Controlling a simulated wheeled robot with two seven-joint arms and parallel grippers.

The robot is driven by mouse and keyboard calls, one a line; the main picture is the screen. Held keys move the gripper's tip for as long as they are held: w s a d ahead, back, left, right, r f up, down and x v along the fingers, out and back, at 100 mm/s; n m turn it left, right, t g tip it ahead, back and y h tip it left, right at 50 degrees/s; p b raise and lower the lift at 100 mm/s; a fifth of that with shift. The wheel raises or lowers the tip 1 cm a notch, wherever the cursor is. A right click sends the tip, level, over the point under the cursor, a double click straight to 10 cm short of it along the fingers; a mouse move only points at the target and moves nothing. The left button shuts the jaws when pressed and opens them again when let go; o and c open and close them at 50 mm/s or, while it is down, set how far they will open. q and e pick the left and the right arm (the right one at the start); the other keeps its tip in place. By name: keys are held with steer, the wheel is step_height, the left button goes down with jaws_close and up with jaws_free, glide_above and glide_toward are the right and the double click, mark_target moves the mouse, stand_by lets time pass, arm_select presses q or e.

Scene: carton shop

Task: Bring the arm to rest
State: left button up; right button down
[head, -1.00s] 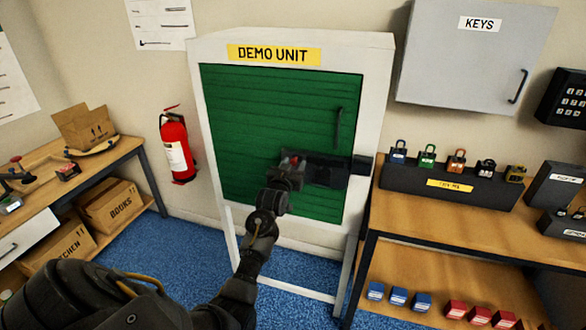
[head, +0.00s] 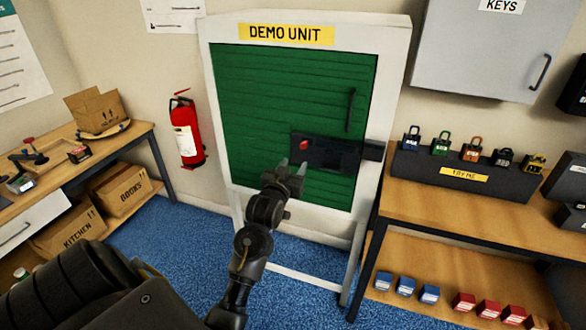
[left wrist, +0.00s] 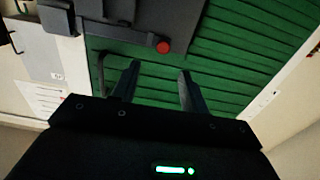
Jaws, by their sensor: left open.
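My left gripper (head: 290,174) is open and empty in front of the lower part of the green door (head: 290,90) of the demo unit (head: 385,100). Its two fingers also show in the left wrist view (left wrist: 157,80), apart with nothing between them. A dark latch plate (head: 330,152) with a red knob (head: 304,144) is on the door, just above and right of the fingers. In the left wrist view the red knob (left wrist: 163,47) lies beyond the fingers, apart from them. My right gripper is in neither view.
A bench (head: 385,215) with several padlocks on a dark stand (head: 404,172) is at the right. A fire extinguisher (head: 187,135) hangs at the left, beside a bench with cartons (head: 125,190). Blue floor (head: 180,245) is clear between.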

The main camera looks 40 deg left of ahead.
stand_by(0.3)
